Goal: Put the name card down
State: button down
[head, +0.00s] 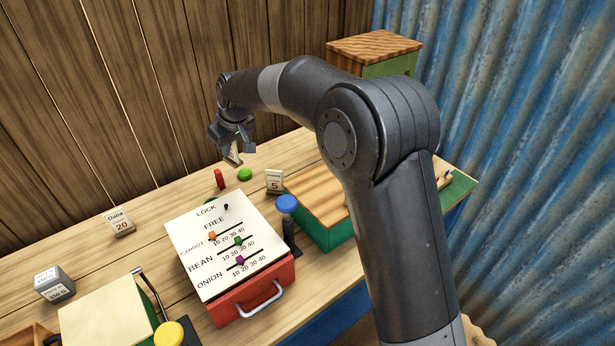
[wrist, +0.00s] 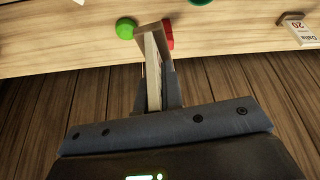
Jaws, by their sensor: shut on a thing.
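My gripper (head: 234,146) is shut on a small cream card (head: 236,157), above or at the back part of the wooden table. In the wrist view the card (wrist: 152,70) shows nearly edge-on between the two fingers (wrist: 157,90); its writing is not visible. I cannot tell whether its lower edge touches the table. Two other cards stand on the table: one reading "Dalia 20" (head: 121,223) at the left, and one reading "5" (head: 274,182) to the right of the gripper.
A red piece (head: 219,179) and a green round piece (head: 244,174) stand just in front of the gripper. A red box with a slider panel (head: 215,235) fills the middle. A blue-topped post (head: 287,204) stands beside it. Bare wood (head: 170,200) lies left of the red piece.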

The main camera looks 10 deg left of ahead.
jog(key=w+d+r+m+t+h, duration=0.1)
jog(key=w+d+m+h, duration=0.2)
jog(key=w+d+m, duration=0.45)
jog(key=w+d+r+m+t+h, duration=0.15)
jog(key=w+d+m, duration=0.25)
jog(key=d+m, duration=0.55)
jog(key=shift+n+g+h, duration=0.45)
jog(key=shift+n+h, duration=0.05)
jog(key=shift+h, duration=0.05)
jog(key=f, duration=0.5)
jog(key=d+f, duration=0.1)
jog(key=f, duration=0.4)
jog(key=d+f, duration=0.1)
jog(key=f, duration=0.4)
jog(key=shift+w+d+f, duration=0.2)
jog(key=shift+w+f, duration=0.05)
jog(key=shift+f, duration=0.1)
jog(key=c, duration=1.6)
grip_release()
jog(key=shift+o, duration=0.2)
jog(key=v, duration=1.2)
jog(key=shift+r, duration=0.2)
